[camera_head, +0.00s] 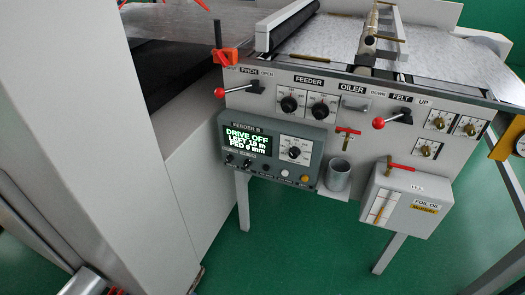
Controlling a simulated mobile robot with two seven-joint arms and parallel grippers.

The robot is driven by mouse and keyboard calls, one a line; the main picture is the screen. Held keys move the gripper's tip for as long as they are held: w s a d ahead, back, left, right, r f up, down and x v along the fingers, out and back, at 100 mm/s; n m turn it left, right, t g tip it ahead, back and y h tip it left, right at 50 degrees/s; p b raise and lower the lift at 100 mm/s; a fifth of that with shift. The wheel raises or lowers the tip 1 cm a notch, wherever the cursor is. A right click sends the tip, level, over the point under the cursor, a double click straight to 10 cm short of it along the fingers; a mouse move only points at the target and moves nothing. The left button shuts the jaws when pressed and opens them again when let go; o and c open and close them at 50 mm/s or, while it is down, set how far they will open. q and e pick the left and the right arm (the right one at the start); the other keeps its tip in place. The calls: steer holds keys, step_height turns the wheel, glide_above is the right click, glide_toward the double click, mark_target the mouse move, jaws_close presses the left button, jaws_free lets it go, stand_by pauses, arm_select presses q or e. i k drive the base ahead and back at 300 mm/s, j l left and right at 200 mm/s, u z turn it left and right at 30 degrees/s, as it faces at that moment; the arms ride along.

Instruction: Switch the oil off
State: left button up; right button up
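The machine's front panel carries an OILER label (353,88) with a small grey plate or switch (354,104) under it. Below that is a small brass valve with a red T-shaped handle (348,131). A white oil box (409,203), marked FOIL OIL, is at the lower right, with a sight gauge (381,207) on its front. At the box's top left is a brass valve with a red lever (400,167), which points right, roughly level. I cannot tell whether either valve is open. Neither gripper shows clearly.
A grey cup (338,175) stands on a small shelf left of the oil box. A FEEDER B display box (270,147) reads DRIVE OFF. Red-knobbed levers (379,124) stick out of the panel. A silver part (82,281) shows at lower left. The green floor is clear.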

mark_target(247, 163)
steer(key=i+l+z, duration=0.1)
steer(key=i+z, duration=0.15)
steer(key=i, duration=0.25)
steer(key=i+z, duration=0.3)
steer(key=i, duration=0.2)
